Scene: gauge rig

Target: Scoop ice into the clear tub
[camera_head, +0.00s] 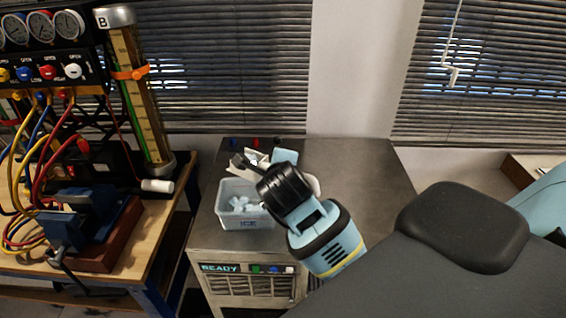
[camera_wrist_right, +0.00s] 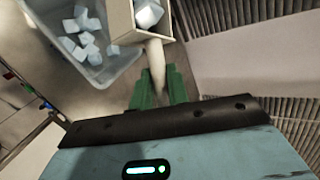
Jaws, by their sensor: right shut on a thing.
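A clear tub (camera_head: 231,216) marked ICE stands on the grey ice machine top, with several pale ice cubes (camera_head: 240,204) in it. The tub also shows at upper left in the wrist view (camera_wrist_right: 122,65). My right gripper (camera_wrist_right: 158,90) is shut on the pale handle of a cream scoop (camera_wrist_right: 122,22). The scoop's boxy bowl holds ice (camera_wrist_right: 148,13) and is beside the tub's edge in the wrist view; I cannot tell its height. In the head view my right wrist hides the gripper and part of the scoop. My left gripper is not in view.
The ice machine (camera_head: 350,180) has a clear top to the right of my arm and a READY panel in front. At left a wooden bench (camera_head: 160,215) carries a gauge rig, hoses, a blue vise (camera_head: 85,215) and a tall column (camera_head: 140,95). Blinds hang behind.

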